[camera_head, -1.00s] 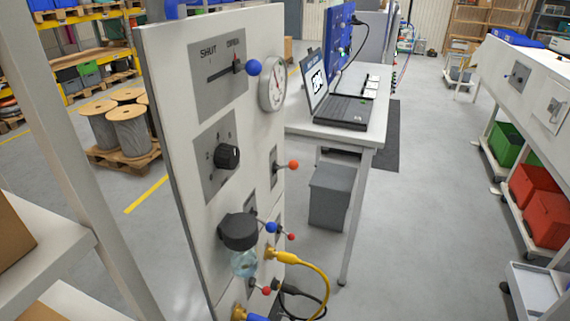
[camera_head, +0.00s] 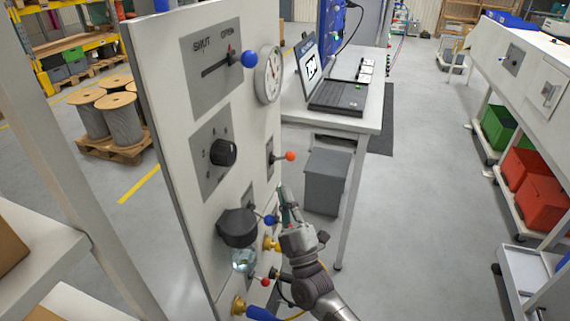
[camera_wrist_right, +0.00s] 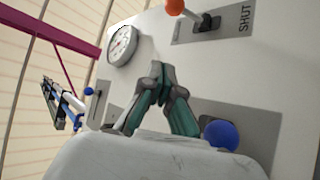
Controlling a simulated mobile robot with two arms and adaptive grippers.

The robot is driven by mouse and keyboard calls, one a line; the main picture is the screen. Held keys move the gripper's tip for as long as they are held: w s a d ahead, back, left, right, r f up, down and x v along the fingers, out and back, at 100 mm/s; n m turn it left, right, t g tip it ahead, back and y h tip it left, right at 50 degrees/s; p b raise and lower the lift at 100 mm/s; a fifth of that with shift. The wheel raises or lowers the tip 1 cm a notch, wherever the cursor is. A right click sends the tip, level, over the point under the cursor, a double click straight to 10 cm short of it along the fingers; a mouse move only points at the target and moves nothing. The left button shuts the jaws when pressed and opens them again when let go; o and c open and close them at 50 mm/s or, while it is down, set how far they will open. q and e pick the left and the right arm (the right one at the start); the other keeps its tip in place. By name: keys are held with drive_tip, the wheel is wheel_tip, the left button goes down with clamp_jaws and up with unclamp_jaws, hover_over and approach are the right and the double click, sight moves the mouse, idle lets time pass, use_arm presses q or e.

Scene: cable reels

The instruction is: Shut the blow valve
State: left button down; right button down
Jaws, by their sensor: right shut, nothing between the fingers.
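The white upright panel (camera_head: 160,120) carries several valve levers; no legible label tells me which is the blow valve. A slider lever with a blue ball (camera_head: 249,59) sits under the words SHUT and OPEN, at the OPEN end. An orange-red ball lever (camera_head: 291,156) sticks out lower on the panel. In the right wrist view an orange ball lever (camera_wrist_right: 175,6) is beside a SHUT label. A blue ball (camera_head: 270,220) is low on the panel. My right gripper (camera_head: 285,190) is shut and empty, in front of the panel between the orange-red and blue balls. My left gripper is out of view.
A round gauge (camera_head: 268,75), a black rotary knob (camera_head: 223,153) and a dark-capped bowl (camera_head: 238,227) jut from the panel. A lower red ball (camera_head: 265,282) and hose fittings crowd its bottom. A desk with a laptop (camera_head: 335,97) stands behind.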

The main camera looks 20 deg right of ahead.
sight(290, 156)
drive_tip(key=x, duration=1)
drive_tip(key=shift+w, duration=0.15)
drive_tip(key=d+f+b, duration=0.3)
drive_tip(key=shift+w, duration=0.2)
